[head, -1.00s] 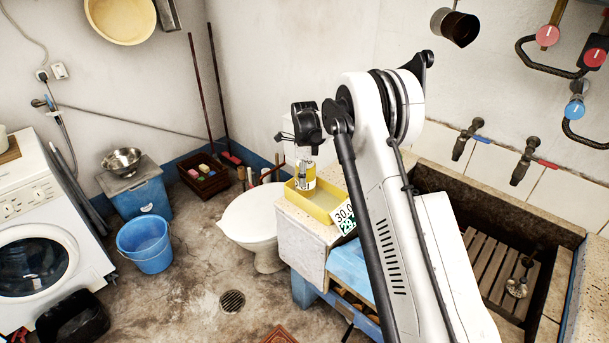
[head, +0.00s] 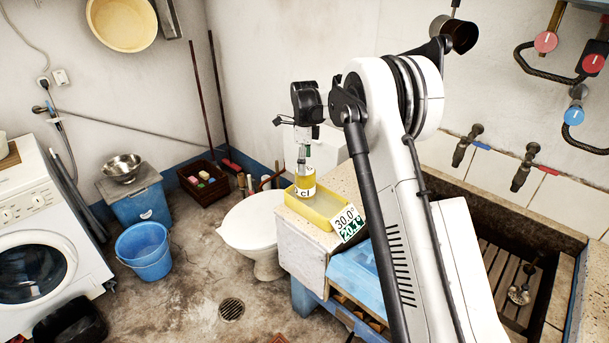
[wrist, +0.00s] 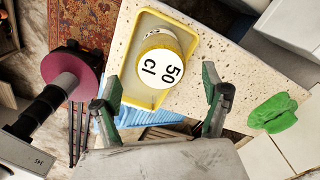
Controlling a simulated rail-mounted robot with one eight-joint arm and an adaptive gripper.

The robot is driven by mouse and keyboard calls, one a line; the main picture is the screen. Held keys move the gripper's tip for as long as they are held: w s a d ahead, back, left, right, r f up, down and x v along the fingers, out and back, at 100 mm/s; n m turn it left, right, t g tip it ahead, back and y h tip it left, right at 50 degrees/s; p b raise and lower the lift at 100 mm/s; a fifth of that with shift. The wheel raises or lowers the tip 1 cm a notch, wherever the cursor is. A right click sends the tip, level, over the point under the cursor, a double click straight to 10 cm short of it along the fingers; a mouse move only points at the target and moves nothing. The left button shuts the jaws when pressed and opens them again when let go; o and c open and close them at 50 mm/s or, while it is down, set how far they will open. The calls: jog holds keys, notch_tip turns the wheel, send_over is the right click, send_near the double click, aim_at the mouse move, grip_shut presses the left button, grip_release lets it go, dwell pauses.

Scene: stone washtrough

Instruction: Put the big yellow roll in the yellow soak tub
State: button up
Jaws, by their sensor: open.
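In the wrist view the roll (wrist: 156,75) sits within the rim of the tub (wrist: 115,62), near the tub's middle. Its marked white face is toward the wrist camera. My gripper (head: 303,152) is above the tub, pointing down. In the wrist view my gripper (wrist: 158,98) is open, its green-tipped fingers apart on either side of the lower edge of the roll, with a visible gap to each side.
A green item (wrist: 272,112) lies on the ledge. The stone trough (head: 500,240) and taps (head: 467,145) are at right.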

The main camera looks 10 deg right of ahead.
notch_tip(320, 180, up, 4)
jog(key=shift+f, duration=0.1)
jog(key=s+r+n+t, duration=0.2)
jog(key=s+r+n, duration=0.3)
jog(key=s+r, duration=0.5)
jog(key=s+r+n+t, duration=0.1)
jog(key=s+r+n, duration=0.6)
jog(key=s, duration=0.5)
jog(key=s+f+n+t, duration=0.2)
jog(key=s+n, duration=0.3)
jog(key=s, duration=0.8)
jog(key=s+f+n+t, duration=0.2)
jog(key=s+n, duration=0.3)
jog(key=s, duration=0.9)
jog(key=shift+f, duration=0.7)
